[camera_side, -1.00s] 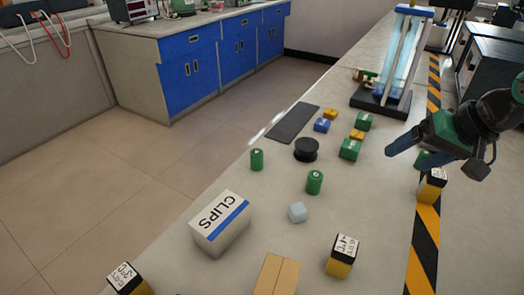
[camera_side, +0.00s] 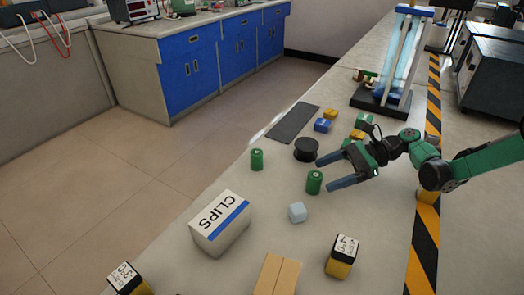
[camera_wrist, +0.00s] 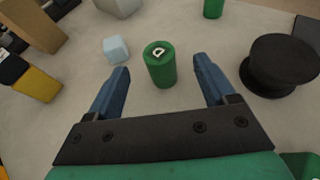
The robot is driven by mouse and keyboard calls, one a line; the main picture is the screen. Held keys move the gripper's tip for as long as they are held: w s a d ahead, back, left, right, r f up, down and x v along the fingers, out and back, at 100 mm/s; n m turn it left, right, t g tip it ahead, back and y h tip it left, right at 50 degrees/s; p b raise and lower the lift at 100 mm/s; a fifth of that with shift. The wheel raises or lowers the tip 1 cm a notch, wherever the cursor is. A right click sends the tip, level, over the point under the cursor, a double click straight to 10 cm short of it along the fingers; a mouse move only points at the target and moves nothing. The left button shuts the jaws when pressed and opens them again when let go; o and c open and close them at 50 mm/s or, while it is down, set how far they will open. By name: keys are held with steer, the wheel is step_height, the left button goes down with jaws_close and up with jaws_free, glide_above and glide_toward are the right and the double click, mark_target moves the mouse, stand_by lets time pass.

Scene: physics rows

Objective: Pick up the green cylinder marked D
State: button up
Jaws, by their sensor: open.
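The green cylinder marked D (camera_wrist: 160,68) stands upright on the bench, its letter showing on top in the wrist view. In the side view it is the green cylinder (camera_side: 314,182) near the CLIPS box and the pale cube. My gripper (camera_side: 336,171) is open, with blue fingers. In the wrist view the fingers (camera_wrist: 160,77) stand to the left and right of the cylinder, which sits between and slightly beyond their tips. Nothing is held. Whether the fingers are down at its height is hard to tell.
A pale blue cube (camera_wrist: 116,48) stands left of the cylinder and a black spool (camera_wrist: 280,66) right of it. Another green cylinder (camera_side: 257,159) stands farther left in the side view. The CLIPS box (camera_side: 221,222) and a yellow-black block (camera_side: 341,256) stand nearer the camera.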

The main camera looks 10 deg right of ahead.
mark_target(305, 191)
steer(key=x, duration=0.5)
steer(key=shift+a+f, duration=0.2)
steer(key=shift+a, duration=0.1)
jaws_close()
